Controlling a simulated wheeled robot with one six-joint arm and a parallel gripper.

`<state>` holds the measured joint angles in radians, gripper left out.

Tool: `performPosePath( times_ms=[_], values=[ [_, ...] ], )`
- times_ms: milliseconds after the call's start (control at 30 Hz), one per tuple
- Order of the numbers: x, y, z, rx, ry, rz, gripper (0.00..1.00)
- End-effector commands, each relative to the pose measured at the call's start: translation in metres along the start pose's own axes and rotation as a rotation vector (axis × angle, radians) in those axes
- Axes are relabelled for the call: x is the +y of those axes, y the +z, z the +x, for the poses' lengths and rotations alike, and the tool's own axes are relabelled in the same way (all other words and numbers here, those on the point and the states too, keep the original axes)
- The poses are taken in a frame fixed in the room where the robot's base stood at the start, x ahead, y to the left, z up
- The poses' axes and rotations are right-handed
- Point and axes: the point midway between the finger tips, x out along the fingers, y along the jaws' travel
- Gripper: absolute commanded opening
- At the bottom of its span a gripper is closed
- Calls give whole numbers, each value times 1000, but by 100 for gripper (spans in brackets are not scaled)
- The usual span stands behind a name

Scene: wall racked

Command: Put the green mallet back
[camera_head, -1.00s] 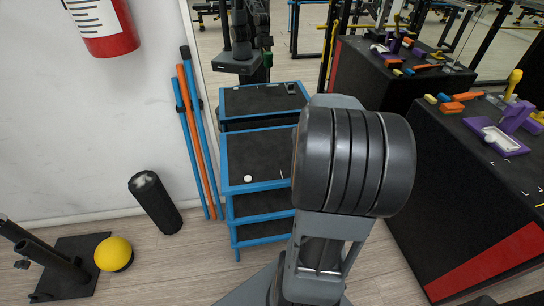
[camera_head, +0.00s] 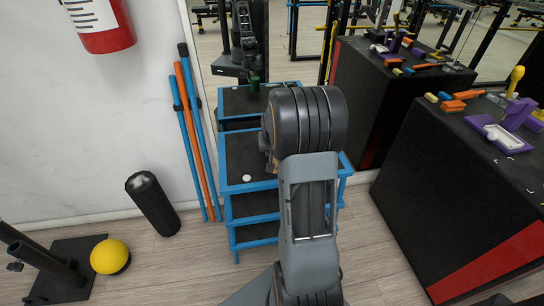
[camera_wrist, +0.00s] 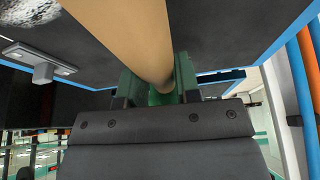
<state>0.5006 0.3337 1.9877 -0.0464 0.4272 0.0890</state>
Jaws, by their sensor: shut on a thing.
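In the wrist view a thick tan rod, which looks like the mallet's handle (camera_wrist: 125,35), runs from the top edge down to my gripper (camera_wrist: 160,85). My gripper is shut on the mallet. Green surfaces flank the rod's lower end; I cannot tell which are jaw and which are mallet head. In the head view my arm hides the gripper and the mallet. The arm is over the blue-framed black cart (camera_head: 240,150). A small green patch (camera_head: 255,83) shows in the mirror.
A small white disc (camera_head: 247,177) lies on the cart top. A black bench (camera_head: 420,170) with purple, orange and yellow items stands at right. Blue and orange poles (camera_head: 190,120), a black roller (camera_head: 152,203) and a yellow ball (camera_head: 110,257) are at left.

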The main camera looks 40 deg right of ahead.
Motion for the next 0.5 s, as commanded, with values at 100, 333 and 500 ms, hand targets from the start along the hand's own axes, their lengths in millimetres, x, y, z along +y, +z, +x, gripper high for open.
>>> performPosePath(
  times_ms=[100,333,500],
  values=[
    [-3,3,16,-1,0,-1,0],
    [-3,9,30,2,0,-1,0],
    [-3,9,30,1,0,0,0]
  ],
)
